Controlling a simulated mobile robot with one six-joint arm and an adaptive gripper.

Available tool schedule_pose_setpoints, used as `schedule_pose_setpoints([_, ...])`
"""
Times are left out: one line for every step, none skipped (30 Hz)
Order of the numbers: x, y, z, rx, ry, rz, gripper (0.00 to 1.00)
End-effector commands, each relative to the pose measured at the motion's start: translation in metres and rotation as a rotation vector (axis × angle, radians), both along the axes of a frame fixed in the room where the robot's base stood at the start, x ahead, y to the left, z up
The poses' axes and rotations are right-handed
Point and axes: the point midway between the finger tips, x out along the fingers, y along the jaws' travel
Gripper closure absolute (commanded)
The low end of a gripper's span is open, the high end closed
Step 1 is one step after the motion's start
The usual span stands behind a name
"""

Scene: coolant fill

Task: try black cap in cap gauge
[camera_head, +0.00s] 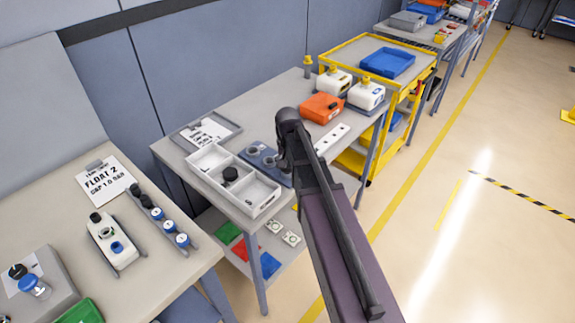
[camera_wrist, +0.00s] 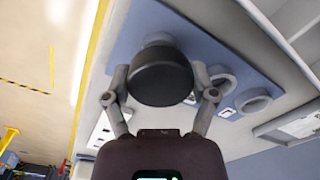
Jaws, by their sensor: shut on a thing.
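A black cap (camera_wrist: 160,78) is held between the two fingers of my gripper (camera_wrist: 161,97) in the wrist view. The blue cap gauge (camera_wrist: 120,45) lies behind the cap. Two grey rings (camera_wrist: 252,101) on the gauge show to the right of the cap, and a pale round piece shows just past its upper edge. I cannot tell whether the cap touches the gauge. In the head view the gauge (camera_head: 252,151) lies on the grey table, partly hidden by my arm. My fingers and the held cap are hidden there.
A white divided tray (camera_head: 206,180) with a dark cap (camera_head: 230,173) in it stands beside the gauge. A clipboard (camera_head: 205,133), a white strip with holes (camera_head: 332,139), an orange box (camera_head: 321,107) and white canisters (camera_head: 366,94) share the table. A yellow cart (camera_head: 328,50) adjoins it.

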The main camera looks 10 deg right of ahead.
Motion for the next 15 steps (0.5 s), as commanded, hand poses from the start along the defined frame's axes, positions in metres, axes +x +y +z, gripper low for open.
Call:
schedule_pose_setpoints([0.0000, 0.0001, -0.0015, 0.000, 0.000, 0.000, 0.58])
schedule_pose_setpoints([0.0000, 0.0000, -0.0019, 0.000, 0.000, 0.000, 0.58])
schedule_pose_setpoints([0.0000, 0.0000, -0.0025, 0.000, 0.000, 0.000, 0.58])
schedule_pose_setpoints([0.0000, 0.0000, -0.0029, 0.000, 0.000, 0.000, 0.58])
schedule_pose_setpoints([0.0000, 0.0000, -0.0033, 0.000, 0.000, 0.000, 0.58])
schedule_pose_setpoints([0.0000, 0.0001, -0.0039, 0.000, 0.000, 0.000, 0.58])
schedule_pose_setpoints([0.0000, 0.0001, -0.0043, 0.000, 0.000, 0.000, 0.58])
schedule_pose_setpoints([0.0000, 0.0001, -0.0047, 0.000, 0.000, 0.000, 0.58])
schedule_pose_setpoints([0.0000, 0.0001, -0.0053, 0.000, 0.000, 0.000, 0.58])
schedule_pose_setpoints([0.0000, 0.0001, -0.0057, 0.000, 0.000, 0.000, 0.58])
schedule_pose_setpoints([0.0000, 0.0001, -0.0061, 0.000, 0.000, 0.000, 0.58])
schedule_pose_setpoints([0.0000, 0.0001, -0.0061, 0.000, 0.000, 0.000, 0.23])
schedule_pose_setpoints([0.0000, 0.0001, -0.0056, 0.000, 0.000, 0.000, 0.14])
schedule_pose_setpoints([0.0000, 0.0001, -0.0055, 0.000, 0.000, 0.000, 0.05])
schedule_pose_setpoints([0.0000, 0.0001, -0.0055, 0.000, 0.000, 0.000, 0.00])
